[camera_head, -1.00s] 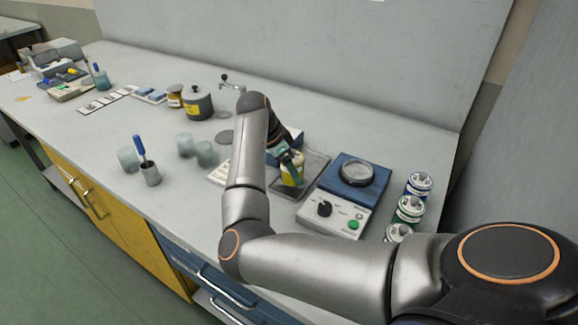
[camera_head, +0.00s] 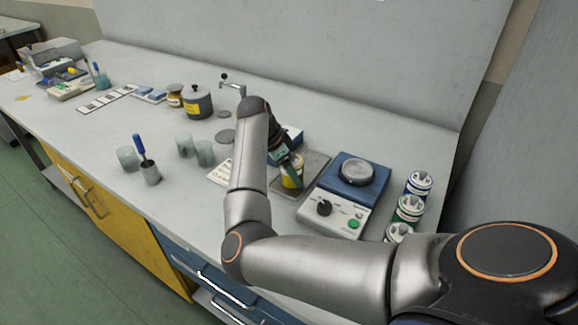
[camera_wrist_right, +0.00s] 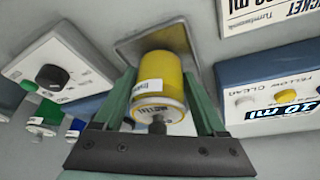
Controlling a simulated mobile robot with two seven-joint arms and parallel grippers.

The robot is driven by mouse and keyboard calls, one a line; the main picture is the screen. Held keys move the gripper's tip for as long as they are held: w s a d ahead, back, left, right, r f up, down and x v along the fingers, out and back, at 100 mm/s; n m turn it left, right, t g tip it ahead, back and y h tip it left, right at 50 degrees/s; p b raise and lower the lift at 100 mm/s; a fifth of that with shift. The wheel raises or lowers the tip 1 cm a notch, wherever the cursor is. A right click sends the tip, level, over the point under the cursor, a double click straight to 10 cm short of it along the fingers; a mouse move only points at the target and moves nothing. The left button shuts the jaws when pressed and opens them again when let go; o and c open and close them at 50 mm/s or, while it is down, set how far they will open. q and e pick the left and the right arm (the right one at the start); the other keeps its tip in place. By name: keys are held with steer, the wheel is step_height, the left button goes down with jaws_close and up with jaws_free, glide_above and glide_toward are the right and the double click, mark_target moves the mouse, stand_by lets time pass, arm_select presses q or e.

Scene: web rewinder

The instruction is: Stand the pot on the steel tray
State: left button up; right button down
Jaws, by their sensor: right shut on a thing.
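The yellow pot (camera_head: 291,175) has a white label and a pale lid with a dark knob. It also shows in the wrist view (camera_wrist_right: 163,72), lid towards the camera. My right gripper (camera_head: 290,168) is shut on the pot, with one green finger on each side of it. The steel tray (camera_head: 317,164) is a flat grey plate left of the scale, and part of it shows behind the pot in the wrist view (camera_wrist_right: 128,50). The pot is over the tray; whether its base touches is hidden. My left gripper is not in view.
A white panel with buttons (camera_wrist_right: 270,95) is on the tray's other side. Glass cups (camera_head: 204,153) and a dark lidded jar (camera_head: 197,103) stand further left.

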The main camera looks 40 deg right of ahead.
steer(key=shift+f, duration=0.15)
jaws_free()
stand_by(0.5)
